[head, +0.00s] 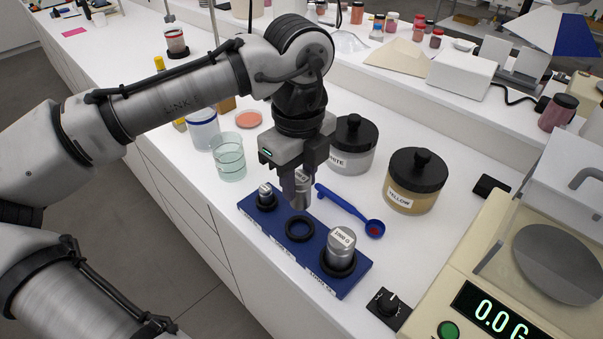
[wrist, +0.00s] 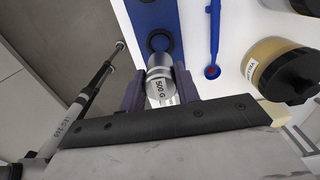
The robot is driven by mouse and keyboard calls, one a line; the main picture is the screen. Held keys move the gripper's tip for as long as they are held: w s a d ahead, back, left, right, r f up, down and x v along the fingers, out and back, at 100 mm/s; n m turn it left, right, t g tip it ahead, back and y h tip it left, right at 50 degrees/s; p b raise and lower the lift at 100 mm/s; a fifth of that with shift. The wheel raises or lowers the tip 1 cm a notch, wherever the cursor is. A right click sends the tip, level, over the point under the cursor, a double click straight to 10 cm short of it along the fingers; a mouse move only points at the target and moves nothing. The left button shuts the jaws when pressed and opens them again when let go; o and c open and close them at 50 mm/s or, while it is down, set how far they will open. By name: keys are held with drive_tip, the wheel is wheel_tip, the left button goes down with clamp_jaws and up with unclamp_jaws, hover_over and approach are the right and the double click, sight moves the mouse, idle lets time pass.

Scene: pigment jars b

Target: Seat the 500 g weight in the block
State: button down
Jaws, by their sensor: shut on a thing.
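The 500 g weight (wrist: 158,78) is a silver cylinder marked "500 G" in the wrist view. My gripper (wrist: 160,92) is shut on it, with one dark finger on each side. In the head view my gripper (head: 297,185) holds the weight (head: 302,190) above the blue block (head: 268,238). The block has three black-ringed seats in a row. The middle seat (head: 300,229) is empty and lies just below and in front of the weight. A small weight (head: 265,193) stands in the left seat. A large weight marked 1000 G (head: 341,250) stands in the right seat.
A blue spoon (head: 345,206) with red powder lies behind the block. White (head: 352,147) and yellow (head: 414,182) jars stand behind it. A glass beaker (head: 229,160) is at left.

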drive_tip(key=shift+w+f, duration=0.1)
drive_tip(key=shift+f, duration=0.25)
drive_tip(key=shift+f+b, duration=1.35)
drive_tip(key=shift+f, duration=1.3)
drive_tip(key=shift+a+p, duration=0.1)
drive_tip(key=shift+p, duration=0.75)
drive_tip(key=shift+f+b, duration=0.85)
drive_tip(key=shift+f, duration=0.45)
drive_tip(key=c, duration=0.9)
unclamp_jaws()
drive_tip(key=shift+c, duration=0.2)
drive_tip(key=shift+r, duration=0.1)
approach(298, 175)
wheel_tip(298, 175, down, 5)
drive_tip(key=shift+f, duration=0.1)
